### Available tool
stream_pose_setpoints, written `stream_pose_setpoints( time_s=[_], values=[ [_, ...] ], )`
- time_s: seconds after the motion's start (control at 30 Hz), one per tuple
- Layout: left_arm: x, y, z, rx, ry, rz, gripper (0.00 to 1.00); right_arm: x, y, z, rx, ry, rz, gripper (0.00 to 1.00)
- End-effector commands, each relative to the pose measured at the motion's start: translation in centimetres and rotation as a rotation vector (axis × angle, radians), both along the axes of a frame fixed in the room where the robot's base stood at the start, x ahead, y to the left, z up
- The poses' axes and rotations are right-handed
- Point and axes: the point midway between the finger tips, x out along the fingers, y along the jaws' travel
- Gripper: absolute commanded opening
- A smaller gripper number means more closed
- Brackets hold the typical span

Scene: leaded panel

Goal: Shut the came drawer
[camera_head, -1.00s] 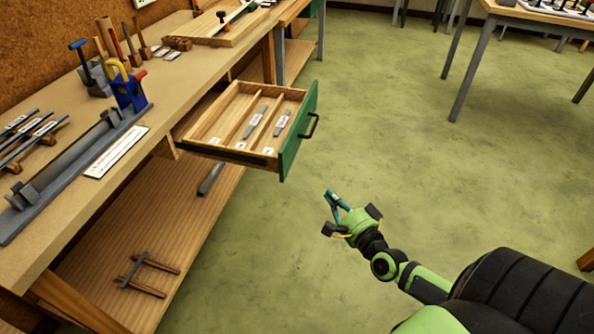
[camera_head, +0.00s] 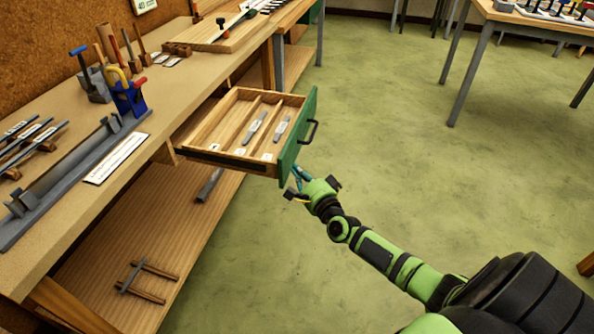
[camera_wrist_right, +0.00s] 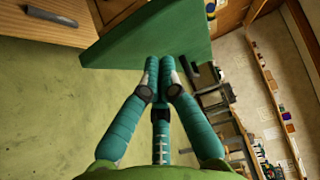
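The came drawer (camera_head: 215,155) stands pulled out from the bench, with a green front (camera_head: 299,138) and a dark handle (camera_head: 313,132). Its wooden compartments hold a few grey pieces and labels. My right gripper (camera_head: 297,177) is at the lower near corner of the green front, below the handle. In the right wrist view, the fingertips (camera_wrist_right: 160,64) are brought together with nothing seen between them, close to the green front (camera_wrist_right: 150,38). I cannot tell whether they touch it. My left gripper is not in view.
The workbench (camera_head: 185,95) carries tools, a blue clamp stand (camera_head: 128,98) and a long grey fixture (camera_head: 75,175). A lower shelf (camera_head: 190,240) runs under the drawer. The green floor (camera_head: 400,170) right of the drawer is clear up to another table (camera_head: 480,40).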

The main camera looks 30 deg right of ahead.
Motion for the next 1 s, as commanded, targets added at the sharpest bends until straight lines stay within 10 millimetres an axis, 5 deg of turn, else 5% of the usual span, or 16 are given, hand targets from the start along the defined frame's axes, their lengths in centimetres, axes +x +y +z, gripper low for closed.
stream_pose_setpoints(
  time_s=[0.63, 1.0],
  values=[
    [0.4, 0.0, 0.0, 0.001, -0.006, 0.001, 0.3, 1.1, 1.0, 0.0, 0.002, -0.001, -0.001, 0.0],
    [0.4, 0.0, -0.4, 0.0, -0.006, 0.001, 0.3, 5.8, 6.2, 0.1, 0.007, -0.003, 0.001, 0.0]
  ],
)
